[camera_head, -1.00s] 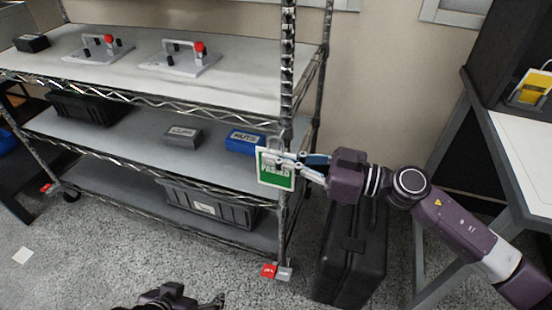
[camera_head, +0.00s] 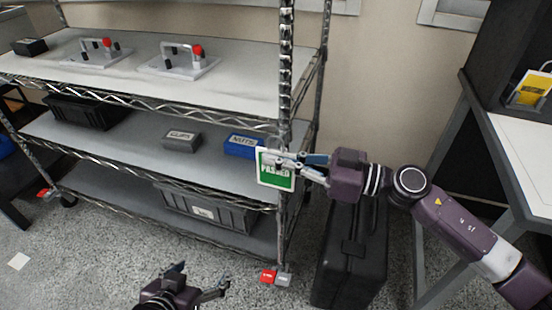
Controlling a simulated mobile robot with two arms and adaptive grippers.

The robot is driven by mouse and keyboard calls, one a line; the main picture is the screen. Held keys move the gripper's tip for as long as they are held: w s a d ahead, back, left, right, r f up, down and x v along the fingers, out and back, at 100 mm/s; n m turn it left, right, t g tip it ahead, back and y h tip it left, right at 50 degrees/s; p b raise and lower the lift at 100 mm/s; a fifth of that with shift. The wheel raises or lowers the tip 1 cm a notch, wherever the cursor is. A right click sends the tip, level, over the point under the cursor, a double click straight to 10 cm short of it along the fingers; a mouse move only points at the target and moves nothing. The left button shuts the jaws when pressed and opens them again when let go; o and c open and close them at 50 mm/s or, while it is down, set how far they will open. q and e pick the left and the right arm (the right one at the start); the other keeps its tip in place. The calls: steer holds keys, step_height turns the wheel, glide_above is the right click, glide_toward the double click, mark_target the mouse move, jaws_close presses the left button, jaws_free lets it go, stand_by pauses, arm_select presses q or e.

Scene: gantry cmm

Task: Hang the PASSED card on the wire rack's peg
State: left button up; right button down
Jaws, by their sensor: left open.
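The PASSED card (camera_head: 275,174) is a green and white tag, upright against the right front post of the wire rack (camera_head: 150,104), at about middle-shelf height. My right gripper (camera_head: 276,160) reaches in from the right, with its fingers closed together over the card's upper part. The peg cannot be made out; the card and fingers cover that part of the post. My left gripper (camera_head: 203,276) is open and empty at the bottom of the view, low in front of the rack and well apart from the card.
A black case (camera_head: 349,265) stands on the floor right of the rack. A blue NUTS bin (camera_head: 244,146) and a grey CLIPS bin (camera_head: 181,141) sit on the middle shelf. A white-topped table (camera_head: 525,165) with a yellow card (camera_head: 532,88) is at the right.

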arm_select(q)
steer(key=shift+w+d+r+t, duration=0.7)
steer(key=shift+w+r+t, duration=0.5)
steer(key=shift+w+r, duration=0.5)
steer(key=s+a+f+g, duration=0.2)
steer(key=s+f+g, duration=0.1)
steer(key=s+f, duration=0.1)
steer(key=shift+s+f, duration=0.35)
steer(key=shift+s, duration=0.35)
arm_select(e)
steer(key=shift+w+d+f, duration=0.35)
steer(key=shift+w+f, duration=0.3)
steer(key=shift+w, duration=0.2)
steer(key=shift+f, duration=0.1)
arm_select(q)
steer(key=shift+s+a+f+g+p, duration=0.15)
steer(key=shift+s+f+g+p, duration=0.2)
steer(key=shift+s, duration=0.2)
arm_select(e)
steer(key=shift+f, duration=0.1)
